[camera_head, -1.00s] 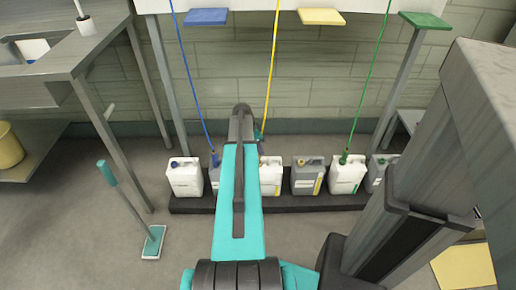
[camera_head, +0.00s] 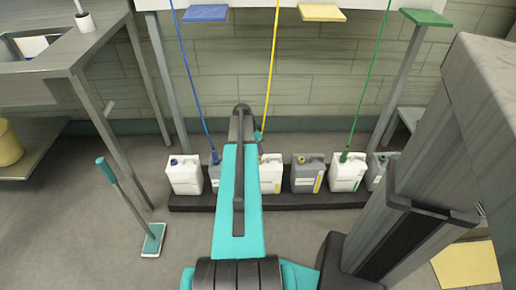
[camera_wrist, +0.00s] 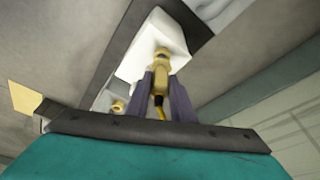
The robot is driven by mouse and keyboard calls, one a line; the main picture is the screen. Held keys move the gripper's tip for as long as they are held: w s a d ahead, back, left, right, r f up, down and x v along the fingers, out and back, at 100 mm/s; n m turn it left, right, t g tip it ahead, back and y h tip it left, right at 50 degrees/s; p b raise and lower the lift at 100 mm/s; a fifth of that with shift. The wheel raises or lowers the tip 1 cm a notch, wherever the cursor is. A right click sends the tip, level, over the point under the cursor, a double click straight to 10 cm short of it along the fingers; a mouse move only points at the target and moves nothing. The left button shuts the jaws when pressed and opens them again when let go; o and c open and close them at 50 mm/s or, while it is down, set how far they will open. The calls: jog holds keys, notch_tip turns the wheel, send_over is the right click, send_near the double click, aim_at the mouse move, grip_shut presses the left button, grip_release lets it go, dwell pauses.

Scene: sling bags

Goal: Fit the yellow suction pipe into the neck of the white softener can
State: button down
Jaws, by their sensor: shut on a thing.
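The yellow suction pipe (camera_head: 271,65) hangs from above and runs down to my gripper, which is mostly hidden behind my arm in the head view. In the wrist view my gripper (camera_wrist: 164,86) is shut on the pipe's yellow end fitting (camera_wrist: 160,77).
A white can (camera_head: 184,177) stands left and a grey can (camera_head: 307,177) right, on a dark low plinth (camera_head: 325,203). Another white can (camera_head: 346,174) holds the green pipe (camera_head: 370,85). The blue pipe (camera_head: 191,75) runs down left. A mop (camera_head: 153,240) stands on the left floor.

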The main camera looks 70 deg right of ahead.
jog(key=shift+f+b, duration=0.5)
jog(key=shift+f, duration=0.75)
jog(key=c, duration=1.5)
grip_release()
jog(key=shift+o, duration=0.2)
jog(key=shift+r, duration=0.1)
jog(key=p+v, duration=0.2)
jog(key=v, duration=1.1)
jog(key=shift+r+p, duration=0.3)
jog(key=shift+p, duration=0.1)
jog(key=shift+a, duration=0.1)
